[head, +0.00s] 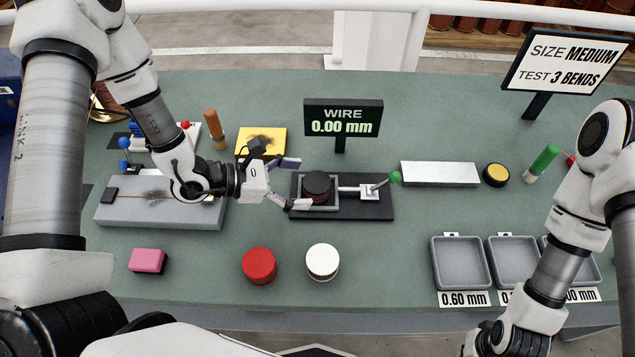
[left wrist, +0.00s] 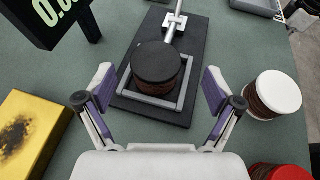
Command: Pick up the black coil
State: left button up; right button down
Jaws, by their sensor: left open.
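The black coil (head: 317,186) has a black top and a reddish-brown wound side. It sits in the grey frame of a dark clamp fixture (head: 372,207) at mid-table. In the left wrist view the coil (left wrist: 156,66) stands upright, ahead of my fingers. My left gripper (head: 294,182) is open and empty, just left of the coil, with its fingers pointing towards it. In the left wrist view the two purple-padded fingers (left wrist: 160,92) are spread wide to either side of the coil, apart from it. My right arm is at the lower right; its gripper's fingers are not visible.
A red coil (head: 259,266) and a white coil (head: 322,262) stand in front of the fixture. The wire display (head: 342,118) rises behind it, reading 0.00 mm. A green-knobbed lever (head: 395,177) is at its right. Grey trays (head: 461,264) lie at the right front.

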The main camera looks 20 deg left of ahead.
aim_at(316, 182)
pick_arm(q)
jog(key=x, duration=0.2)
jog(key=p+x, duration=0.1)
jog(key=x, duration=0.1)
jog(key=shift+w+a+f, duration=0.15)
jog(key=shift+w, duration=0.2)
jog(key=shift+d, duration=0.2)
jog(key=shift+s, duration=0.2)
jog(key=shift+c, duration=0.3)
jog(key=shift+w+a, duration=0.1)
jog(key=shift+a, duration=0.05)
jog(key=c, duration=1.6)
